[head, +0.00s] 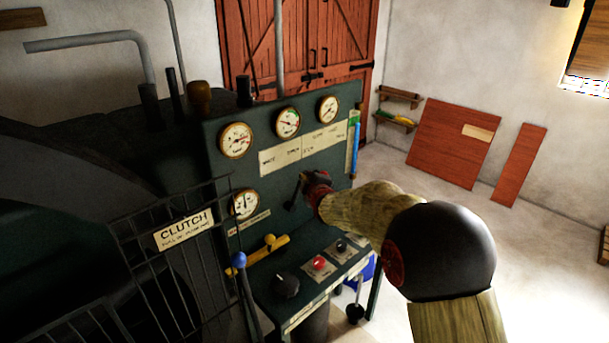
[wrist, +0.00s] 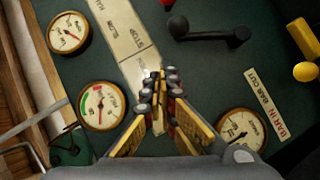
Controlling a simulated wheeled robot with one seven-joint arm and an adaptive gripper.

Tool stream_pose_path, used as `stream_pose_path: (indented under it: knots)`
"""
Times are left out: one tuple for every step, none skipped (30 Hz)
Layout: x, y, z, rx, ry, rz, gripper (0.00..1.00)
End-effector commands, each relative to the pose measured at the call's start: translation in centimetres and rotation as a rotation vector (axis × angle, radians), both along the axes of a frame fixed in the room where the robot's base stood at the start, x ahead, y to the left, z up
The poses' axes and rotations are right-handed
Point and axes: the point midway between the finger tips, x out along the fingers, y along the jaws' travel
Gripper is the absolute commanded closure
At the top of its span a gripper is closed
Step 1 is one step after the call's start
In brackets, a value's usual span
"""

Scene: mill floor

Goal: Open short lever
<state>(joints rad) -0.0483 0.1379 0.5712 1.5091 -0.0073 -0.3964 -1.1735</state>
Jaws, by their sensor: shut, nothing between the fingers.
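A short black lever (wrist: 212,33) with a rounded knob sits on the dark green panel. In the wrist view it lies above and to the right of my gripper's fingertips, apart from them. In the head view the lever (head: 294,192) shows just left of my gripper. My gripper (wrist: 159,88) is shut and empty, its fingertips over the cream label strip with SLOW and STOP on it. In the head view my gripper (head: 314,186) is in front of the panel, and my wrist hides part of it.
Round gauges (head: 236,140) are set in the panel (head: 277,187). Below are a yellow lever (head: 268,250), a red button (head: 319,263) and a black knob (head: 286,286). A blue-knobbed clutch lever (head: 238,260) and a barred guard (head: 165,270) stand left.

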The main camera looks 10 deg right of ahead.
Motion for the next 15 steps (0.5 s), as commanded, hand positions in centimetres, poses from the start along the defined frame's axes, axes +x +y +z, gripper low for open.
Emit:
stream_pose_path:
  knots:
    - [-0.8, -0.2, 0.4, 0.0, -0.001, -0.001, 1.0]
    - [-1.2, -0.2, 0.5, 0.0, -0.001, -0.001, 1.0]
    - [-1.7, -0.2, 0.7, 0.001, -0.001, -0.002, 1.0]
    - [-2.0, -0.3, 0.8, 0.001, -0.001, -0.002, 1.0]
    - [-2.3, -0.3, 0.9, 0.001, -0.001, -0.002, 1.0]
    - [-2.7, -0.4, 1.0, 0.001, -0.001, -0.002, 1.0]
    - [-2.9, -0.4, 1.1, 0.001, -0.001, -0.002, 1.0]
    - [-3.1, -0.4, 1.1, 0.001, 0.0, -0.001, 1.0]
    - [-3.3, -0.4, 1.2, 0.001, 0.0, -0.001, 1.0]
    - [-3.4, -0.4, 1.2, 0.001, 0.0, -0.001, 1.0]
    - [-3.5, -0.4, 1.3, 0.001, 0.0, -0.001, 1.0]
    - [-3.6, -0.5, 1.3, 0.001, 0.0, -0.001, 1.0]
    - [-3.6, -0.5, 1.3, 0.001, 0.0, -0.001, 1.0]
    - [-3.6, -0.5, 1.3, 0.001, 0.0, -0.001, 1.0]
    - [-3.6, -0.5, 1.3, 0.001, 0.0, -0.001, 1.0]
